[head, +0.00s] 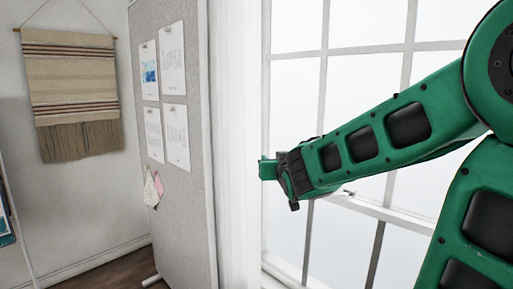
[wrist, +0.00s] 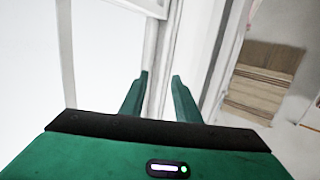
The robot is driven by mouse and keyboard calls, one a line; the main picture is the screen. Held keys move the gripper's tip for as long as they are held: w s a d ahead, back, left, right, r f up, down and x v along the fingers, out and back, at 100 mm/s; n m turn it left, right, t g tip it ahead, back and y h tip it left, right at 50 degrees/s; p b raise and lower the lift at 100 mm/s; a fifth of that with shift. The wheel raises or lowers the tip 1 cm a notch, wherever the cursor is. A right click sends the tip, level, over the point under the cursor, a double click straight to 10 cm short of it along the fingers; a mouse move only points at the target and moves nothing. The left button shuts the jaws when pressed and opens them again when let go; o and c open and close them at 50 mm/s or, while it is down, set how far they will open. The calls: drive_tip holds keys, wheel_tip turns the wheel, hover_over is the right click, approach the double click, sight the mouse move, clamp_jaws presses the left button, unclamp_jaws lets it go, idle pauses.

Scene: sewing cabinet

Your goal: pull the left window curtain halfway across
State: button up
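A plain white vertical strip, which looks like the left curtain (head: 237,130), hangs gathered at the left side of the window (head: 300,100). My gripper (head: 266,168) reaches in from the right, with its tip at the strip's right edge in the head view. In the wrist view my gripper (wrist: 158,82) shows two green fingers apart, with a pale upright band visible between and beyond them. The white strip (wrist: 195,45) rises beyond the right finger. I cannot tell whether either finger touches the cloth. Nothing is clearly held.
A grey pinboard (head: 200,60) with several pinned papers stands just left of the curtain. A striped woven hanging (head: 72,85) is on the left wall. The window's bars and sill (head: 375,208) lie behind my arm. The glass to the right has no curtain over it.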

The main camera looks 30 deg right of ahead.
sight(261, 147)
drive_tip(key=shift+w+a+r+n+t, duration=0.15)
drive_tip(key=shift+w+a+r+t, duration=0.25)
drive_tip(key=shift+r, duration=0.25)
drive_tip(key=shift+w+a+r+n+t, duration=0.15)
drive_tip(key=shift+w+a+r+t, duration=0.25)
drive_tip(key=shift+r, duration=0.2)
drive_tip(key=x, duration=1)
drive_tip(key=shift+w, duration=0.25)
clamp_jaws()
